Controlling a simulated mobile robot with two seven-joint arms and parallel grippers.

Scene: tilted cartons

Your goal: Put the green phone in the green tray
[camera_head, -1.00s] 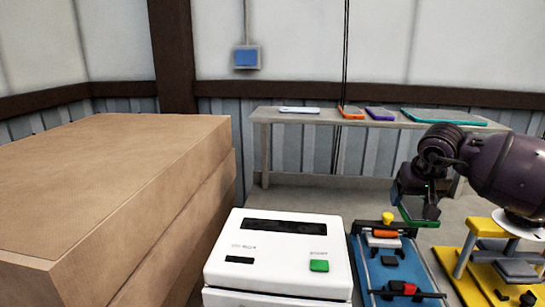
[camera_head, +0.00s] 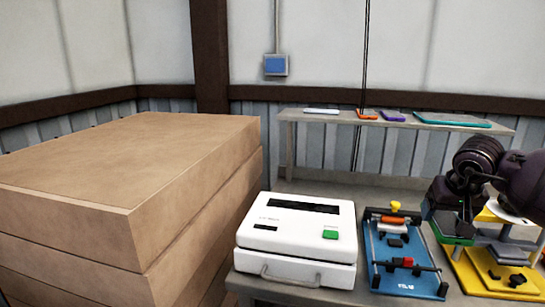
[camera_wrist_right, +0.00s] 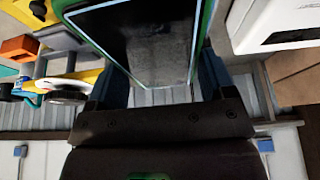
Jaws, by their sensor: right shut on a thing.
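My right gripper (camera_head: 452,226) is shut on the green phone (camera_head: 458,240), held in the air near the blue fixture and the yellow stand. In the right wrist view, the phone (camera_wrist_right: 150,45) shows a dark screen and green edges between the two fingers. A teal-green flat piece (camera_head: 445,119), which looks like the green tray, lies on the long table at the back, beyond the gripper. My left gripper is not in view.
The back table (camera_head: 335,118) also bears white, orange (camera_head: 367,114) and purple (camera_head: 393,115) flat pieces. A white machine (camera_head: 297,240), a blue fixture (camera_head: 403,255) and a yellow stand (camera_head: 490,275) stand in front. Large stacked cartons (camera_head: 130,180) fill the left.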

